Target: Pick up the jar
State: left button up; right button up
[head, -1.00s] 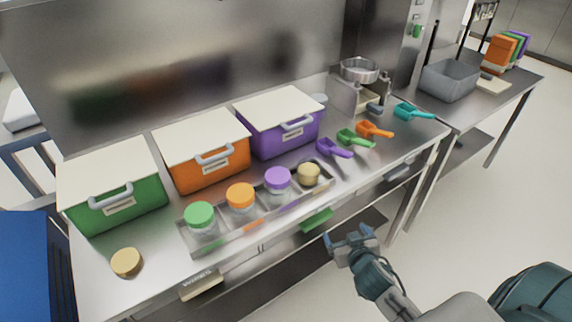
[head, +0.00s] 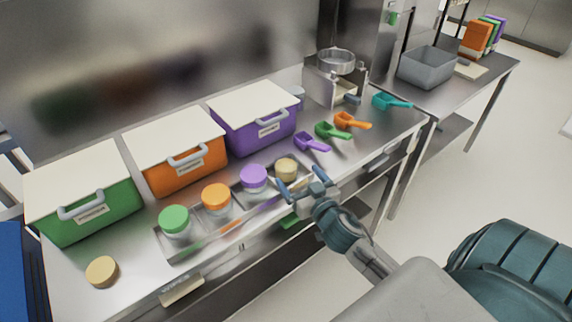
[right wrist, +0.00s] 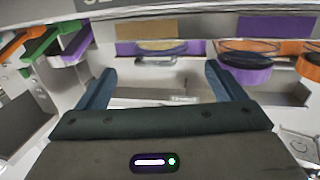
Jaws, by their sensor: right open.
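Several clear jars stand in a row in a shallow metal tray (head: 197,242) on the steel table: one with a green lid (head: 174,219), one with an orange lid (head: 216,197), one with a purple lid (head: 253,177), and a smaller one with a tan top (head: 286,168). My right gripper (head: 302,180) is open and empty, at the tray's right front end, near the tan-topped jar but apart from it. My left gripper is not in view.
Green (head: 85,195), orange (head: 180,160) and purple (head: 255,120) lidded bins stand behind the tray. A tan round piece (head: 102,271) lies at the front left. Purple (head: 312,142), green (head: 332,130), orange (head: 352,121) and teal (head: 391,101) scoops lie to the right.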

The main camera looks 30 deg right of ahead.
aim_at(291, 167)
jog(key=w+p, duration=0.1)
jog(key=w, duration=0.2)
jog(key=shift+w+d+r, duration=0.1)
jog(key=shift+w, duration=0.15)
jog(key=w+p, duration=0.3)
jog(key=w, duration=0.1)
jog(key=shift+w+d, duration=0.1)
jog(key=shift+d, duration=0.05)
jog(key=shift+w+f, duration=0.2)
jog(key=shift+f, duration=0.05)
jog(key=c, duration=1.2)
jog(key=shift+c, duration=0.4)
jog(key=shift+r, duration=0.1)
